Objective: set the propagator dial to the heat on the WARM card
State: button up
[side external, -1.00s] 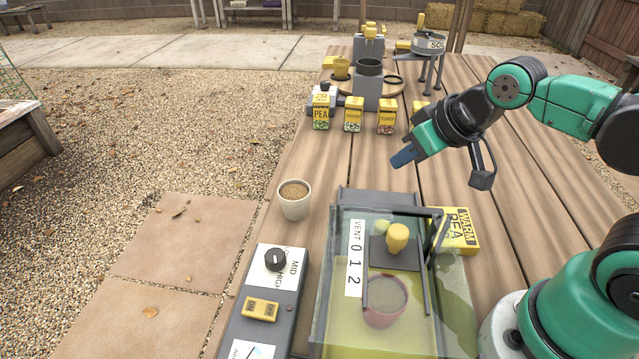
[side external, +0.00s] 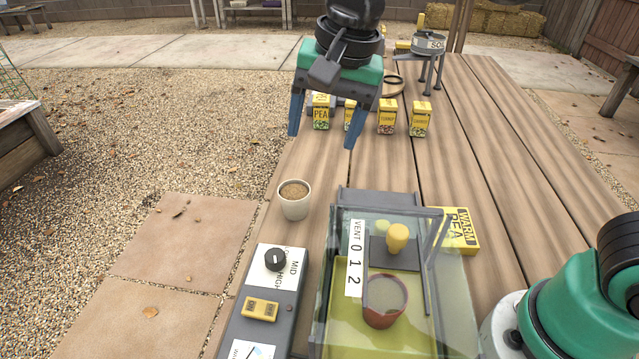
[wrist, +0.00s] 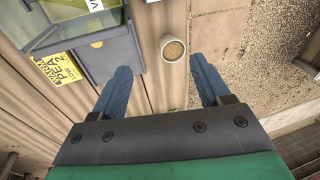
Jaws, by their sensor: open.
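The propagator dial (side external: 275,260) is a round black knob on a grey control strip (side external: 239,330) at the table's left edge. Its white plate shows MID and HIGH; other lettering is partly hidden behind the knob. The yellow card (side external: 459,231) reading WARM and PEA lies right of the clear-lidded propagator (side external: 345,318); in the wrist view the card (wrist: 60,70) also shows LOW and a 2. My gripper (side external: 321,139) is open and empty, fingers down, above the table beyond the dial. The dial is out of the wrist view.
A pot of soil (side external: 294,200) stands between my gripper and the dial. A yellow switch (side external: 260,309) sits just in front of the dial. Several seed packets (side external: 387,118) stand farther back. The propagator's lid rises right of the dial.

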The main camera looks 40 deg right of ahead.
jog(key=a+f+m+g, duration=0.2)
jog(key=a+m, duration=0.3)
jog(key=a, duration=0.3)
send_over(274, 255)
jog(key=shift+h, duration=0.4)
notch_tip(274, 255, down, 9)
jog(key=shift+f, duration=2.8)
grip_shut()
